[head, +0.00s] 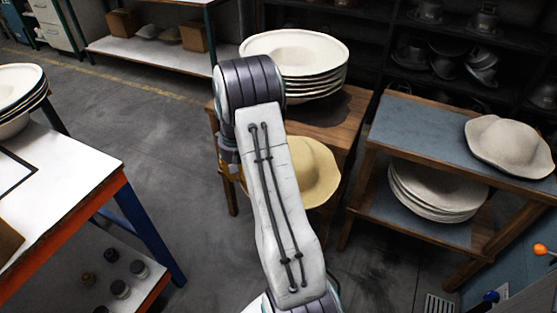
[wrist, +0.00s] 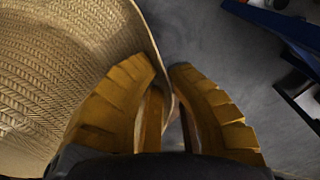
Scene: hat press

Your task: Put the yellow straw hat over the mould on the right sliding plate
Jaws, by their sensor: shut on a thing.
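The yellow straw hat (head: 318,172) shows in the head view just right of my arm, which hides its left part. In the wrist view the woven hat (wrist: 70,70) fills the left side, and its brim edge runs between the yellow fingers of my gripper (wrist: 164,75). My gripper is shut on the brim and holds the hat. I cannot make out the mould or the right sliding plate in either view.
A wooden table (head: 349,133) carries a stack of pale hats (head: 295,55) behind my arm. A two-level stand (head: 420,126) on the right holds more pale hats. A white-topped bench (head: 60,185) stands at left. A blue panel with an orange knob (head: 540,249) is at lower right. Grey floor lies between.

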